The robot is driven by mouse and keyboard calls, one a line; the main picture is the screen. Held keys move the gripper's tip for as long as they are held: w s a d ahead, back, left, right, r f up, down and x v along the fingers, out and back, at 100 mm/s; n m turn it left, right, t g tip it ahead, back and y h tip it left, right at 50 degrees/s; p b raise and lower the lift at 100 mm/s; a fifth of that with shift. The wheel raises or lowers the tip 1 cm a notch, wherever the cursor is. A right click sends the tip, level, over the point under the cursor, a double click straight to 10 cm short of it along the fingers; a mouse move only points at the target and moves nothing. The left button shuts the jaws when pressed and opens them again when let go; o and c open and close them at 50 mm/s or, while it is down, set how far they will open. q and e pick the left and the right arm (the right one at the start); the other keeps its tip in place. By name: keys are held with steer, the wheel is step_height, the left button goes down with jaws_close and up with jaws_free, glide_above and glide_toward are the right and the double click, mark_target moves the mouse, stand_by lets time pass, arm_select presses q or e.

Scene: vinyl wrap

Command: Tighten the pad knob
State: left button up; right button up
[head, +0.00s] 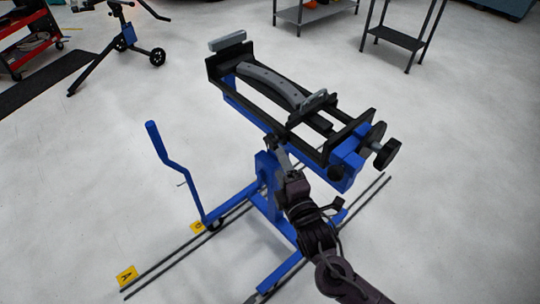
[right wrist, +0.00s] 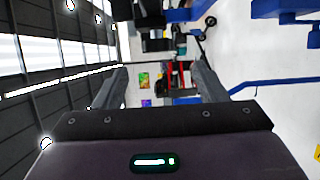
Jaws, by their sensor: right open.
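A blue stand (head: 266,185) carries a black clamp frame (head: 240,82) with a curved grey part (head: 270,84) in it. A black knob (head: 388,154), which looks like the pad knob, sticks out at the frame's right end. My right gripper (head: 279,146) is below the near side of the frame, left of the knob and apart from it. In the right wrist view its two grey fingers (right wrist: 159,85) are spread with nothing between them. Whether it touches the frame is hard to tell. My left gripper is in neither view.
A blue bent lever (head: 166,155) stands left of the stand. Dark floor rails (head: 160,269) with yellow markers (head: 127,276) run under it. Grey shelves (head: 316,13), a wheeled stand (head: 124,38) and a red cart (head: 30,45) are at the back. The floor between is clear.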

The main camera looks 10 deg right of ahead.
mark_target(273, 148)
steer(key=x, duration=0.5)
steer(key=shift+d+r, duration=0.2)
steer(key=shift+d, duration=0.05)
steer(key=shift+x, duration=1.05)
steer(key=shift+w+a+p, duration=0.2)
steer(key=shift+w+p, duration=0.1)
steer(key=shift+w, duration=0.15)
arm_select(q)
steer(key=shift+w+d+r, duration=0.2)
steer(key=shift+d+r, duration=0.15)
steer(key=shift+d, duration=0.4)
arm_select(e)
steer(key=shift+c, duration=0.2)
steer(key=c, duration=0.9)
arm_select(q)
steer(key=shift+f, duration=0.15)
arm_select(e)
steer(key=shift+f, duration=0.15)
steer(key=shift+c, duration=0.2)
